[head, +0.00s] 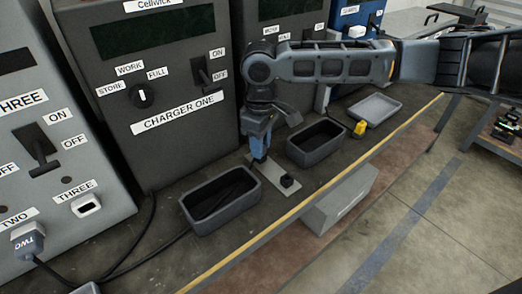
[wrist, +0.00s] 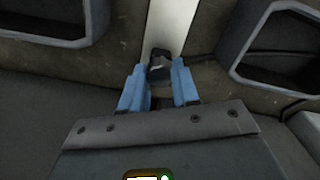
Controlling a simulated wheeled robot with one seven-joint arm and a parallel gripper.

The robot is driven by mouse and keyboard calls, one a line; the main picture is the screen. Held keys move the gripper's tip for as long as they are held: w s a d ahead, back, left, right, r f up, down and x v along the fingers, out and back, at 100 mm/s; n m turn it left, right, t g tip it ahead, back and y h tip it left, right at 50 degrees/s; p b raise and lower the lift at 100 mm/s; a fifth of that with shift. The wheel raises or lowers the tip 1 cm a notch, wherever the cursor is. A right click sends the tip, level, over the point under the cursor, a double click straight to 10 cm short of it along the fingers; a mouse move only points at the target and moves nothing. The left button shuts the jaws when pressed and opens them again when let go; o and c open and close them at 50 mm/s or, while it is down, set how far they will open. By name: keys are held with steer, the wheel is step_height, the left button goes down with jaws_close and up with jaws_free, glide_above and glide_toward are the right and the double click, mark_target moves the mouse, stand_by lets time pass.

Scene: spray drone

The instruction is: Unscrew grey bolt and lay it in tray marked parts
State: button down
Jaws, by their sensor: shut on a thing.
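My gripper (head: 259,156) points down over the back end of a pale plate (head: 277,174) on the bench. In the wrist view, its two blue fingers (wrist: 158,70) are closed on a dark grey piece, which looks like the bolt (wrist: 158,65), at the near end of the plate. I cannot tell whether it is still seated in the plate. In the head view the fingers hide it. A small black block (head: 287,181) stands on the plate's front end. Three trays stand on the bench: dark left (head: 188,205), dark middle (head: 318,155), light grey right (head: 377,112). I read no "parts" mark on any.
The charger one cabinet (head: 165,95) stands behind the plate, with other cabinets beside it. Black cables (head: 150,250) run along the bench at the left. A yellow piece (head: 360,128) lies between the middle and right trays. The bench's yellow front edge (head: 335,181) is close.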

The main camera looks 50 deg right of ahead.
steer(key=n, duration=0.6)
steer(key=shift+n+p, duration=0.3)
steer(key=shift+p, duration=0.1)
steer(key=n, duration=0.6)
steer(key=shift+n, duration=0.4)
steer(key=shift+r+p, duration=2.2)
steer(key=shift+r, duration=0.4)
steer(key=shift+s+f, duration=0.1)
